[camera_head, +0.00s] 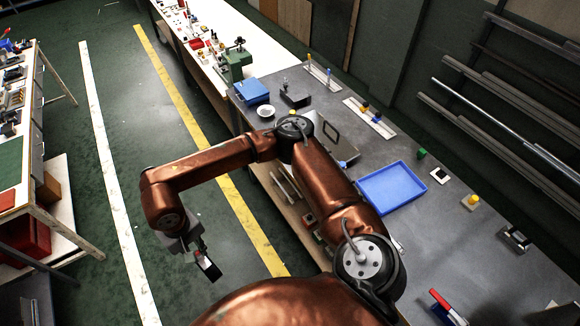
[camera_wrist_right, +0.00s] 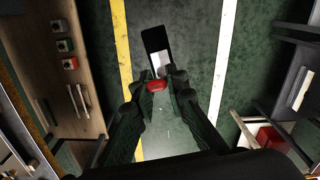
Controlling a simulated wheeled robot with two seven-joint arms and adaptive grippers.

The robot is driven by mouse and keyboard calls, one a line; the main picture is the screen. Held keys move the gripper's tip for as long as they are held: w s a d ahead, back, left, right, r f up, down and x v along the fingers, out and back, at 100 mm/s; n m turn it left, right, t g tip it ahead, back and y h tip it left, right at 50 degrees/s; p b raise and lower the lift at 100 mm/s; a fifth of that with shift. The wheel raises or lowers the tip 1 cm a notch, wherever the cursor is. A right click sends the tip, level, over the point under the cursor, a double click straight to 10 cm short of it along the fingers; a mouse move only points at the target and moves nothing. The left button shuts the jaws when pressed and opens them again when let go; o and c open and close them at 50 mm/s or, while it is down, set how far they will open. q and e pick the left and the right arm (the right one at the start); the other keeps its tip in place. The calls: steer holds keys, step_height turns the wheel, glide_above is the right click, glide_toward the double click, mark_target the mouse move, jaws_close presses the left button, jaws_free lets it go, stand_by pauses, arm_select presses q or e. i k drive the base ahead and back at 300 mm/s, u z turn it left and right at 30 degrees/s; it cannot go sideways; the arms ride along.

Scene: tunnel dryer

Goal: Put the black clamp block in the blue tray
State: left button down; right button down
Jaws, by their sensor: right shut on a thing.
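My right gripper (camera_head: 196,250) hangs over the floor, left of the workbench, and is shut on a black block (camera_head: 210,268) with a pale face. In the right wrist view this block (camera_wrist_right: 156,42) sticks out beyond the fingertips (camera_wrist_right: 163,80), with a small red piece (camera_wrist_right: 157,87) between the fingers. It looks like the black clamp block, partly hidden by the fingers. The blue tray (camera_head: 393,187) lies on the grey workbench, right of my right arm, and looks empty. The block is well apart from the tray. My left gripper is not in view.
The grey workbench (camera_head: 448,238) also bears a smaller blue container (camera_head: 252,91), a white dish (camera_head: 265,111), a dark box (camera_head: 295,98), a green block (camera_head: 421,153) and a dark metal fixture (camera_head: 515,238). Another table (camera_head: 38,150) stands at the left. Open floor lies between.

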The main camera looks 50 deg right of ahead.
mark_target(400, 183)
steer(key=z, duration=1.7)
steer(key=i, duration=1)
steer(key=z, duration=0.05)
